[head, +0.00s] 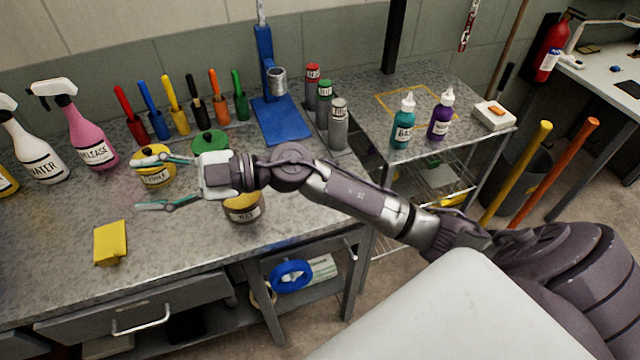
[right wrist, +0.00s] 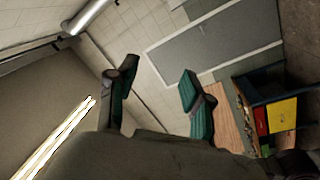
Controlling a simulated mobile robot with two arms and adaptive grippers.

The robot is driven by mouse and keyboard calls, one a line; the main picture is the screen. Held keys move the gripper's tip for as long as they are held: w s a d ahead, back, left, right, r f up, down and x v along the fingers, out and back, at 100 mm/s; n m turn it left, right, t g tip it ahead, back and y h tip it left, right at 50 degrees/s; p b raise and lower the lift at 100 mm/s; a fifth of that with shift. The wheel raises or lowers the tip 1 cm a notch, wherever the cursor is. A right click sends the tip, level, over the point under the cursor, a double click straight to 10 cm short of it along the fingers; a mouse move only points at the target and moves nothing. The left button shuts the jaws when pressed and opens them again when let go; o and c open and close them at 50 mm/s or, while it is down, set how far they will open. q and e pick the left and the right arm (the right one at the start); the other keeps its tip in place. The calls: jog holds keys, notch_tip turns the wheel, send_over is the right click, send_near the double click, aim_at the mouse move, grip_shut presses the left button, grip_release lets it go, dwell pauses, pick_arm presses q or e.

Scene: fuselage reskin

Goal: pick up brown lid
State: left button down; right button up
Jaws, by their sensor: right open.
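A jar with a dark label (head: 245,212) stands on the grey workbench, right below my right wrist in the head view. My left gripper is not in view.
A green-lidded jar (head: 210,141) is just behind my gripper. Spray bottles (head: 88,135) stand left; coloured-handled tools (head: 178,118) and a blue stand (head: 280,120) stand behind. The front middle of the bench is clear.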

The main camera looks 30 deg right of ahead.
jog(key=w+d+f+n+g+h, duration=0.15)
jog(key=d+f+g+h, duration=0.35)
jog(key=d+f+h, duration=0.55)
jog(key=w+d+r+m+g+h, duration=0.15)
jog(key=d+m+h, duration=0.7)
jog(key=d, duration=1.25)
jog(key=shift+n+t+h, duration=0.25)
jog(key=shift+n+h, duration=0.25)
jog(key=shift+n, duration=0.4)
jog(key=f, duration=0.2)
jog(key=f+p, duration=0.1)
jog(key=f, duration=0.1)
jog(key=d+f+p, duration=0.1)
jog(key=f, duration=0.1)
jog(key=shift+w, duration=0.4)
jog(key=shift+f, duration=0.65)
jog(key=shift+s+a+f+p, duration=0.1)
jog(key=shift+f+p, duration=0.2)
jog(key=shift+p, duration=0.15)
notch_tip(320, 180, down, 4)
jog(key=shift+s+r+p, duration=0.1)
jog(key=shift+r+p, duration=0.1)
jog(key=shift+p, duration=0.65)
jog(key=shift+f, duration=0.55)
grip_shut()
